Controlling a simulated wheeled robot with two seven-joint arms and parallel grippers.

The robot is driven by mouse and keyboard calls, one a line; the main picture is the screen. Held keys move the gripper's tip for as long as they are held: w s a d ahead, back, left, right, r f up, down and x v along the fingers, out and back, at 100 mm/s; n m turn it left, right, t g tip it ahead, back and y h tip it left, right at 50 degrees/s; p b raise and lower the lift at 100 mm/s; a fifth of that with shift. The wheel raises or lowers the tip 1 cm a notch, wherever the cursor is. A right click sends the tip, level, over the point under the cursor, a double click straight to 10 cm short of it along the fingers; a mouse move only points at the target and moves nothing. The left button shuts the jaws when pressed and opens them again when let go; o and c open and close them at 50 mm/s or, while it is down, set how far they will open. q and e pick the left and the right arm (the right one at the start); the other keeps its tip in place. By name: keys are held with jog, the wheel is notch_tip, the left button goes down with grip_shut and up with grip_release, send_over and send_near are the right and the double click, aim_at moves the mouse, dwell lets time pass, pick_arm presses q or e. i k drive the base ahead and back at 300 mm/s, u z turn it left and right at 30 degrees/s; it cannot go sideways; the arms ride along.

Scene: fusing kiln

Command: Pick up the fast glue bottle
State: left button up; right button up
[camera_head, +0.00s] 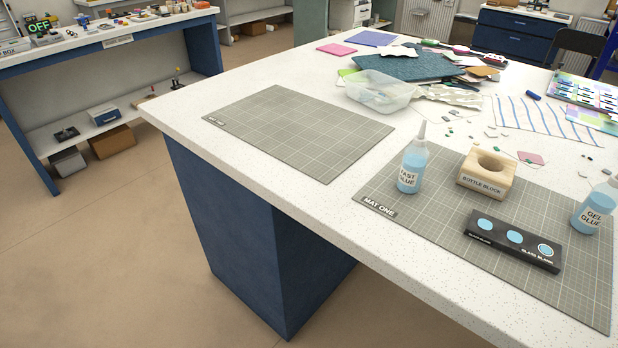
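The fast glue bottle (411,168) stands upright on the grey gridded mat labelled "MAT ONE" (440,262), near the mat's left corner. It is translucent with blue liquid, a pale pointed nozzle and a white "FAST GLUE" label. A similar gel glue bottle (592,211) stands upright at the right edge of the picture. A wooden bottle block (486,180) with an empty round hole sits between the two bottles. Neither of my grippers shows in this view.
A black glass blank holder (512,240) with blue discs lies on the mat in front of the block. Another gridded mat (295,130) to the left is bare. A clear plastic tub (383,97), glass sheets (400,68) and scraps lie behind. The table's front edge (330,238) is clear.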

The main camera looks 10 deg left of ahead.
aim_at(415, 157)
jog(key=u, duration=2.05)
jog(key=i, duration=2.2)
jog(key=z, duration=3.35)
